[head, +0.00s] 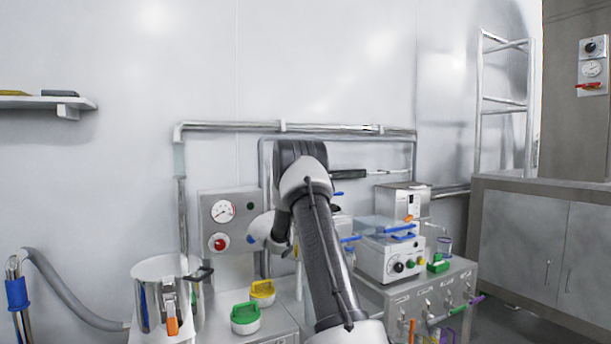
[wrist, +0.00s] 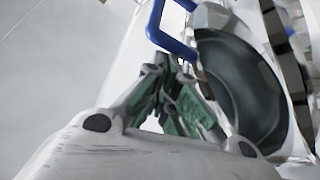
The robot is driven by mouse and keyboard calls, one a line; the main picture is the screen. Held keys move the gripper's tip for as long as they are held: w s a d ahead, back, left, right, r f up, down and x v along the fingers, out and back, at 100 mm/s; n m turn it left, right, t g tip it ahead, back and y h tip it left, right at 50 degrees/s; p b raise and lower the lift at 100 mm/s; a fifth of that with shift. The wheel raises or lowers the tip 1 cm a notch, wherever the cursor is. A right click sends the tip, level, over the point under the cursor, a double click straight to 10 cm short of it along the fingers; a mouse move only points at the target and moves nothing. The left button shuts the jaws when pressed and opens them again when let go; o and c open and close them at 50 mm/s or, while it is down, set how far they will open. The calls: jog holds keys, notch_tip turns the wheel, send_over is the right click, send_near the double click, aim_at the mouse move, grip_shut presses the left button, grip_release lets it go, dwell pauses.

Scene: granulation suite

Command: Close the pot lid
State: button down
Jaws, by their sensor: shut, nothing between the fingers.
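A steel pot (head: 158,312) stands at the lower left in the head view. Its top is a pale round surface; I cannot tell from here whether that is the lid or the inside. A dark handle (head: 198,274) sticks out at its right rim, and an orange-tipped latch (head: 172,326) hangs on its front. In the wrist view my gripper (wrist: 172,88) is shut with its green-padded fingers close together, and nothing shows between them. In the head view my arm hides the fingers. A blue loop (wrist: 158,30) shows beyond the fingertips; I cannot tell what it belongs to.
Green (head: 245,319) and yellow (head: 262,291) handled containers stand right of the pot. A panel with a gauge (head: 222,211) and red knob is behind them. A white machine (head: 392,258) with blue handles stands to the right. A pipe frame runs along the wall.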

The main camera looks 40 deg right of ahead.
notch_tip(320, 180, down, 8)
jog(key=s, duration=0.1)
jog(key=shift+s+a, duration=0.2)
jog(key=shift+s, duration=0.1)
jog(key=shift+f, duration=0.2)
jog(key=v, duration=1.1)
jog(key=shift+a+r, duration=0.2)
jog(key=shift+a, duration=0.3)
